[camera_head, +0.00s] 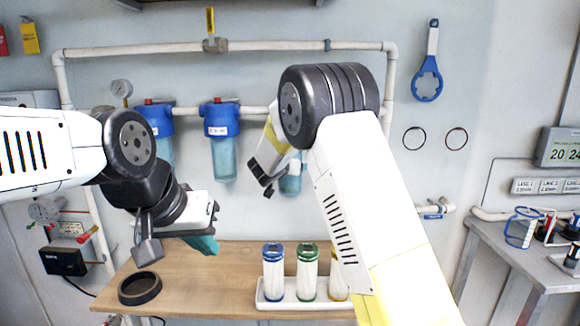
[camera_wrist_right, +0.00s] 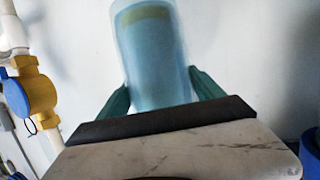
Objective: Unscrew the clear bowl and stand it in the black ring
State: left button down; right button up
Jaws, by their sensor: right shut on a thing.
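The clear bluish bowl (camera_wrist_right: 150,60) stands between the green fingers of my right gripper (camera_wrist_right: 160,88), which is shut on it. In the head view a lower part of this bowl (camera_head: 290,182) shows beside my right gripper, below the pipe. My right arm hides its top, so I cannot tell whether it is joined to a head. The black ring (camera_head: 125,293) lies on the wooden table (camera_head: 215,275) at the left, with nothing in it. My left gripper (camera_head: 204,245) hangs above the table, right of the ring; its teal fingers show side-on, so its opening is unclear.
Two other blue-headed housings (camera_head: 222,150) hang from the pipe to the left. A white tray (camera_head: 275,304) with several upright cartridges stands on the table's right part. A blue wrench (camera_head: 428,80) and two thin rings (camera_head: 414,138) hang on the wall. The table between ring and tray is clear.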

jog(key=shift+r, duration=0.15)
jog(key=s+f, duration=0.1)
jog(key=s, duration=1.1)
dwell(0.6)
dwell(0.5)
